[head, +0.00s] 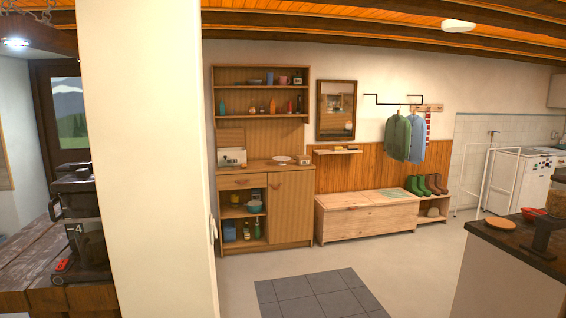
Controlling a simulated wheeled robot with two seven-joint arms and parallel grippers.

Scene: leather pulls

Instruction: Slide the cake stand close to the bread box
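A small white cake stand (283,160) stands on the worktop of the wooden hutch across the room. A pale box, which looks like the bread box (232,157), stands on the same worktop to its left, with a bare gap between them. Both are small and far off, so fine detail is hard to tell. Neither of my grippers is in view.
The hutch (290,205) has shelves above and a door below. A small item (303,160) stands right of the cake stand. A white wall (150,150) blocks part of the left. The floor before the hutch is clear, with a grey tiled patch (320,293).

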